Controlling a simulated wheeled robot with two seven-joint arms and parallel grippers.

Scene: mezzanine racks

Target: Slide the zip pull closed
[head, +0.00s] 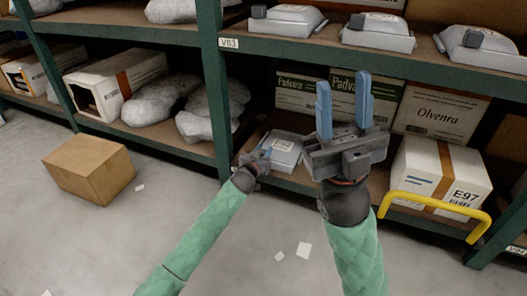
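I cannot make out a zip or its pull in the head view. A pale grey case (284,150) with a label on top lies on the lower shelf, partly hidden by my grippers. My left gripper (265,158) is at the left side of this case; its fingers are small and overlap the case's edge, so I cannot tell whether they touch it or are shut. My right gripper (343,82) points upward in front of the shelf, its two blue fingers apart with nothing between them. It stands to the right of the case.
Green rack uprights (213,90) and shelf edges surround the lower bay. A white carton (438,172) marked E97 sits right, behind a yellow bar (430,203). Similar cases (378,32) line the upper shelf. A brown box (90,168) stands on the open floor left.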

